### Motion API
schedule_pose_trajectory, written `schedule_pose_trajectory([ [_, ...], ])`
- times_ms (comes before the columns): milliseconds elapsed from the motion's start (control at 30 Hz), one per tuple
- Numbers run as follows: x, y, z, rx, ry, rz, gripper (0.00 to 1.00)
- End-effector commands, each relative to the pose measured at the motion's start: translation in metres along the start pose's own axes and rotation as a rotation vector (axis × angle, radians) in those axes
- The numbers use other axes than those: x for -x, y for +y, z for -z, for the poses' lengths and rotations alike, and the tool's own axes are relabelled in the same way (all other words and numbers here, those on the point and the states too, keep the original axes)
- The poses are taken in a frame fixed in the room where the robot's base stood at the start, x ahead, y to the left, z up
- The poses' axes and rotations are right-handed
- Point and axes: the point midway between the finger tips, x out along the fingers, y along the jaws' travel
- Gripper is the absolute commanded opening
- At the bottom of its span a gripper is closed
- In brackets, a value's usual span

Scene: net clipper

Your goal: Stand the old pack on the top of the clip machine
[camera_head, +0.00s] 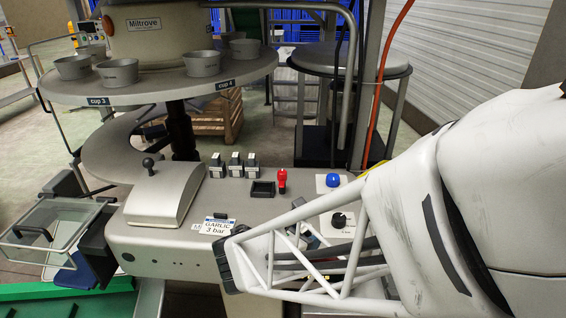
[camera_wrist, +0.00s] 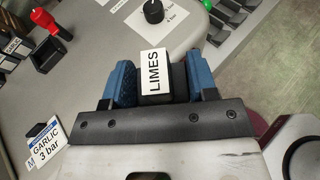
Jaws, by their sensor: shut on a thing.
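The pack with a white LIMES label (camera_wrist: 153,72) is a dark block held between the two blue pads of my gripper (camera_wrist: 160,82) in the wrist view. Both pads press on its sides. In the head view my white lattice arm hides most of the gripper and the pack. The clip machine (camera_head: 230,195) is a grey console with a flat top in the head view. Several small labelled dark blocks (camera_head: 235,166) stand in a row on its top, and an empty-looking black square holder (camera_head: 262,189) is in front of them. I cannot tell the pack's height above the top.
A red lever (camera_head: 282,180), a blue button (camera_head: 333,181) and a black knob (camera_head: 339,220) rise from the top. A GARLIC 3 bar card (camera_head: 216,226) is at the front edge. A curved hood with a ball handle (camera_head: 165,190) is at left. A round cup table (camera_head: 160,88) is behind.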

Motion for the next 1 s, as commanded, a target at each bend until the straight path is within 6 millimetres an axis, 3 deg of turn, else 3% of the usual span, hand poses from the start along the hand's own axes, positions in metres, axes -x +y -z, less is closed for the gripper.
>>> schedule_pose_trajectory([
  [200, 0.009, -0.019, 0.005, -0.029, 0.0, 0.069, 0.28],
  [600, 0.01, -0.021, 0.005, -0.033, 0.0, 0.077, 0.28],
  [767, 0.007, -0.015, 0.005, -0.033, 0.0, 0.077, 0.28],
  [1000, -0.008, 0.01, 0.002, -0.033, 0.0, 0.078, 0.28],
])
